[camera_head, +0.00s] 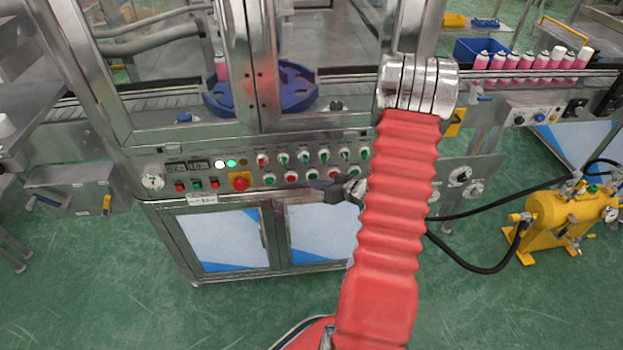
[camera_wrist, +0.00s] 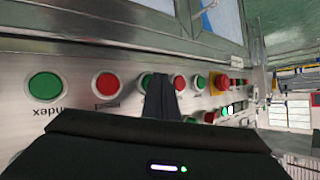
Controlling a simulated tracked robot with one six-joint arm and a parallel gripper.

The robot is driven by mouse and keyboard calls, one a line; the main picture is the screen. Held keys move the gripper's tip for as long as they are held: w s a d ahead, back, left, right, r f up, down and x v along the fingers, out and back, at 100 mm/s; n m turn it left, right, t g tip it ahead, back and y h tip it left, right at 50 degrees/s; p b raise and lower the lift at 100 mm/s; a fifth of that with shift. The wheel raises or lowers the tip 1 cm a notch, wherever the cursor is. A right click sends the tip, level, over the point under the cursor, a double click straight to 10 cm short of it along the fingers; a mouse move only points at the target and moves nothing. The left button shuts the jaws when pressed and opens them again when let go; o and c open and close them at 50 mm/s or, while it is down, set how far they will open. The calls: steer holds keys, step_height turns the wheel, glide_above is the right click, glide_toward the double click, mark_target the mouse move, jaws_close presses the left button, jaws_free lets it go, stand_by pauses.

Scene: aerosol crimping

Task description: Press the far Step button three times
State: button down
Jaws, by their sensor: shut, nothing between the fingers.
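The control panel (camera_head: 215,183) of the machine carries rows of small red and green buttons and switches. Their labels are too small to read in the head view, so I cannot tell which is the far Step button. My gripper (camera_head: 318,189) is dark and shut, in front of the panel's lower button row at its right part. In the wrist view my shut fingers (camera_wrist: 161,80) point at the panel, partly covering a green button (camera_wrist: 146,79). A red button (camera_wrist: 180,82) is just right of them, another red button (camera_wrist: 107,84) to the left. Contact cannot be told.
A large green button (camera_wrist: 45,86) with an upside-down "Index" label is at the left of the wrist view. A red emergency-type knob (camera_head: 240,181) sits left on the panel. My red-sleeved arm hides the panel's right part. A yellow tank (camera_head: 565,215) with black hoses stands right.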

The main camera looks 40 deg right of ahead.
steer(key=shift+s+a, duration=0.25)
steer(key=shift+s, duration=0.15)
steer(key=s+a, duration=0.1)
steer(key=s, duration=0.1)
steer(key=s+a, duration=0.2)
steer(key=shift+s, duration=0.1)
stand_by(0.6)
steer(key=shift+d, duration=0.1)
stand_by(0.8)
